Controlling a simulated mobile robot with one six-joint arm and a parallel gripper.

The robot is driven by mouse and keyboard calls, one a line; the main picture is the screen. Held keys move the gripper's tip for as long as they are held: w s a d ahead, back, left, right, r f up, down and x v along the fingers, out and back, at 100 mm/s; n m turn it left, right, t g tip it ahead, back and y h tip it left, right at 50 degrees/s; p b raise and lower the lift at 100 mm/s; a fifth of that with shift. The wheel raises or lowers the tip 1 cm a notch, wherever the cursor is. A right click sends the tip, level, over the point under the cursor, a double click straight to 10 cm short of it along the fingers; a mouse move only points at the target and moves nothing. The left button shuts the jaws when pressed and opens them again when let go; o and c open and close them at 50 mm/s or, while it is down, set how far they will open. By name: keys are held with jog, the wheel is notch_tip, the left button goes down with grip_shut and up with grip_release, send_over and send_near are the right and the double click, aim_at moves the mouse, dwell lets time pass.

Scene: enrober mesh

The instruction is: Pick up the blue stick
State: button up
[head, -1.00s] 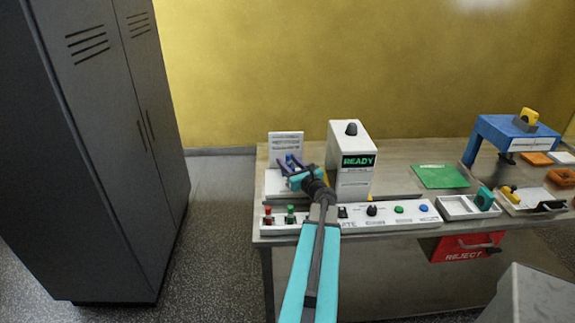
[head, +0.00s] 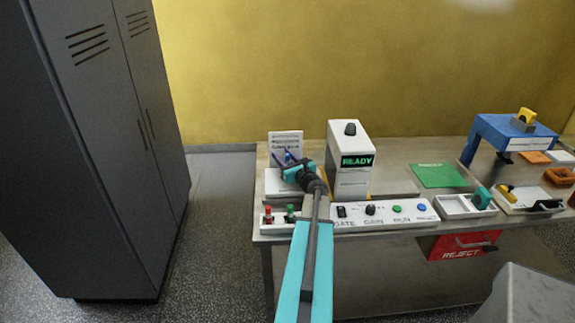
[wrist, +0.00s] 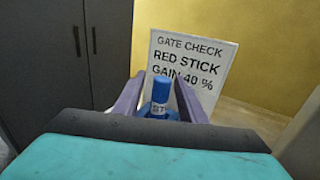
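The blue stick (wrist: 160,97) stands upright between the two fingers of my gripper (wrist: 161,82) in the wrist view, with a pale label band low on it. Narrow gaps show between its upper part and the fingers, so the gripper looks open around it.
A sign (wrist: 188,66) reading "GATE CHECK RED STICK GAIN 40 %" stands just behind. A red stick (head: 267,214) and a green stick (head: 290,213) stand in the front rack. The white READY machine (head: 350,150) is close on the right. A grey locker (head: 100,150) stands left.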

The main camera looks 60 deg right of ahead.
grip_shut()
jog(key=shift+r, duration=0.1)
jog(key=shift+r+b, duration=0.85)
jog(key=shift+r, duration=4.05)
